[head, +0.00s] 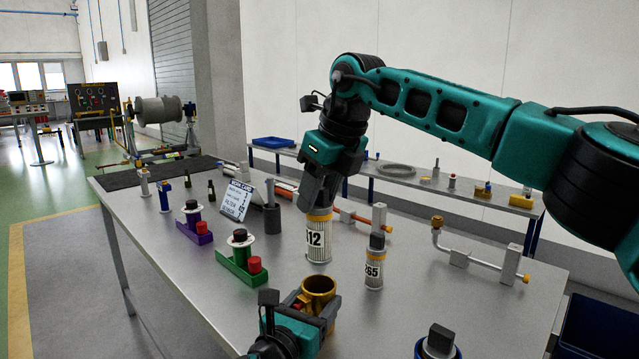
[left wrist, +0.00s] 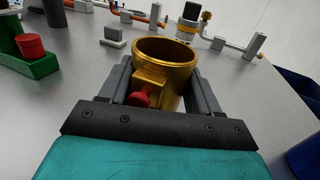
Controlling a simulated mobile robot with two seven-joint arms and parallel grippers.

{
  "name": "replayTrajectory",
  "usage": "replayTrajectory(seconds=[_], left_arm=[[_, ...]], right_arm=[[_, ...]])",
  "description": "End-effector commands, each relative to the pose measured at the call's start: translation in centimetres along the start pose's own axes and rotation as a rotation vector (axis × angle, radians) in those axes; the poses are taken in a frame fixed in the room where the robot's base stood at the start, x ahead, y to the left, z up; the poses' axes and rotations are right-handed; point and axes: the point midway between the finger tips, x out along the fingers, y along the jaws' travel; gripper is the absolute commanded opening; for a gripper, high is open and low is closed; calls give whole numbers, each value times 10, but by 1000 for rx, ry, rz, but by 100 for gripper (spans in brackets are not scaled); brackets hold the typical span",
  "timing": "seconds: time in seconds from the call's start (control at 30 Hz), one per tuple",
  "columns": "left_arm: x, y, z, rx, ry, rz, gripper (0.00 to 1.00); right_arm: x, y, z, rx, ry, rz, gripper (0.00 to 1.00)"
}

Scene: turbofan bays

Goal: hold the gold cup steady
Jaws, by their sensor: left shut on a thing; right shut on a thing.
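The gold cup (head: 319,287) is an open, upright cylinder near the front of the steel table. In the left wrist view the cup (left wrist: 168,58) shows a boxy gold lug with a red knob on its near side. My left gripper (head: 312,306) is shut on the cup, its dark fingers (left wrist: 158,88) on either side. Whether the cup's base touches the table is hidden. My right gripper (head: 319,203) points down and is shut on the top of a white filter (head: 318,239) with a gold band and a partly readable number ending in 12. The filter is upright, behind the cup.
A second filter marked 265 (head: 374,273) stands right of the cup. A green holder (head: 240,267) with a red cap, a purple holder (head: 197,231) and a work card (head: 236,200) stand to the left. A bent pipe (head: 475,257) lies at the right. The table's front left is clear.

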Motion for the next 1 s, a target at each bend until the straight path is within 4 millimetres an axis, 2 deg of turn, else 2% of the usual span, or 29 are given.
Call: replayTrajectory(seconds=[0.57,1.0], left_arm=[[0,0,0,0,1,0,24],[0,0,0,0,1,0,24]], right_arm=[[3,1,-2,32,-11,-10,0],[29,1,-12,32,-10,-9,0]])
